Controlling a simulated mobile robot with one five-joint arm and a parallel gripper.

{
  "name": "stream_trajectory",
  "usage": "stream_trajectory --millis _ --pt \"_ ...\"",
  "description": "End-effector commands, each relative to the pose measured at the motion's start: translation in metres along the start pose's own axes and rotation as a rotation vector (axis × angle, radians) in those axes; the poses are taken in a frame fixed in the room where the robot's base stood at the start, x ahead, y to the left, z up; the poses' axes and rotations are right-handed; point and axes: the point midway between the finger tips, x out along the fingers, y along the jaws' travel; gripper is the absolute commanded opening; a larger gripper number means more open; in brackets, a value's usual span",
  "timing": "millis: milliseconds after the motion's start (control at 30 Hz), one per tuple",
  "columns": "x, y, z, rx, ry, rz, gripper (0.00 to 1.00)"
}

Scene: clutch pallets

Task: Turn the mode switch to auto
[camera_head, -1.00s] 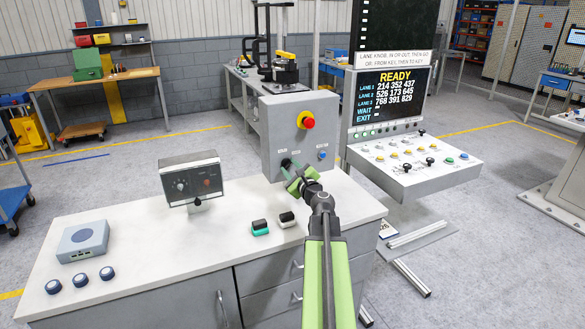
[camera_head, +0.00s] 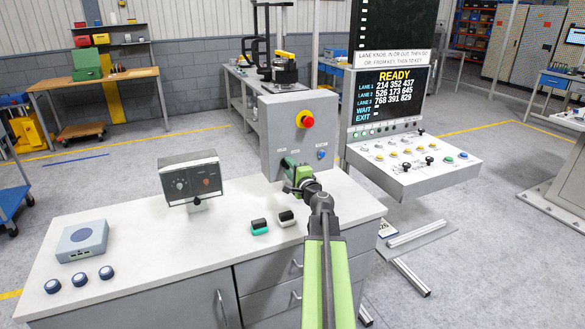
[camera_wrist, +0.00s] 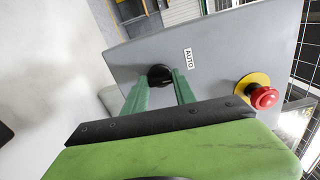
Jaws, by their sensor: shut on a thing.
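The grey control box (camera_head: 270,120) stands on the bench, with a red emergency button on a yellow ring (camera_head: 306,119) and a blue button (camera_head: 321,154) on its face. The black mode switch knob (camera_wrist: 160,75) sits on the same face. My gripper (camera_head: 289,164) is shut on the knob, its green fingers on either side of it, as the wrist view (camera_wrist: 160,88) shows. The AUTO label (camera_wrist: 188,58) is just above and right of the knob in the wrist view. The fingers cover the knob in the head view, and I cannot read its pointer.
A small grey meter box (camera_head: 190,180) stands left on the white bench (camera_head: 150,235). Green and white black-topped blocks (camera_head: 259,227) (camera_head: 286,218) lie in front of the control box. A console with a READY screen (camera_head: 395,90) stands right. The bench middle is clear.

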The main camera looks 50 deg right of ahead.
Motion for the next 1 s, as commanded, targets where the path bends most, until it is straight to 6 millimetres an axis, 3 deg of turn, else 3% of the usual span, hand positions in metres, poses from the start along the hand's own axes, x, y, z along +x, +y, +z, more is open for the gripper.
stream_trajectory --millis 733,767,900,1000 --pt "-0.0009 0.0019 0.0014 -0.089 -0.003 0.003 0.0" --pt "-0.0009 0.0019 0.0014 -0.088 -0.003 0.003 0.37" --pt "-0.0005 0.0016 0.0014 -0.086 -0.003 0.002 0.55" --pt "-0.0003 0.0013 0.0013 -0.085 -0.002 0.001 0.55"
